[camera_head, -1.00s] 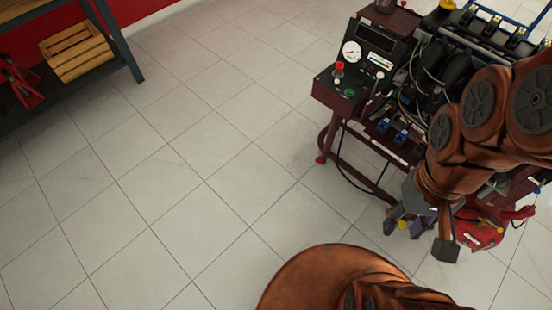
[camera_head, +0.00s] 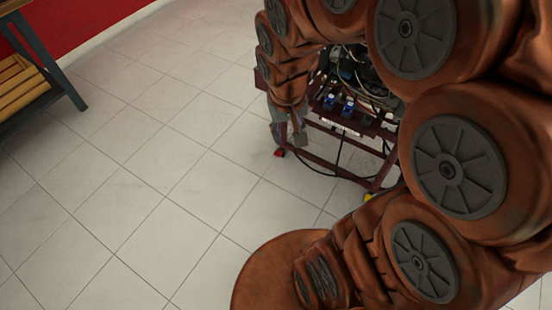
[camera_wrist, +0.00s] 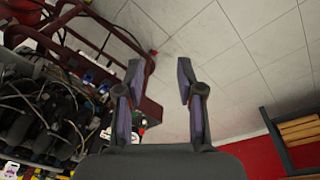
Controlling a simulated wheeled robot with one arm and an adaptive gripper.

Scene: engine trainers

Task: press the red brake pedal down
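The engine trainer (camera_head: 330,150) stands behind my arm in the head view, with a dark red frame. Two blue pedal-like parts (camera_head: 348,107) show low on it; I cannot make out a red brake pedal. My gripper (camera_head: 288,135) hangs at the trainer's left front side, partly hidden by my arm. In the wrist view, my gripper (camera_wrist: 160,78) has its two fingers spread apart with nothing between them. The trainer also shows at the left of the wrist view (camera_wrist: 150,105), upside down, with a bit of blue (camera_wrist: 88,77) on it.
Cables hang around the trainer's engine (camera_wrist: 40,115). A shelf (camera_head: 62,75) with a wooden crate (camera_head: 20,85) stands at the left by a red wall (camera_head: 80,25). The tiled floor (camera_head: 150,180) between is clear. My arm hides much of the right side.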

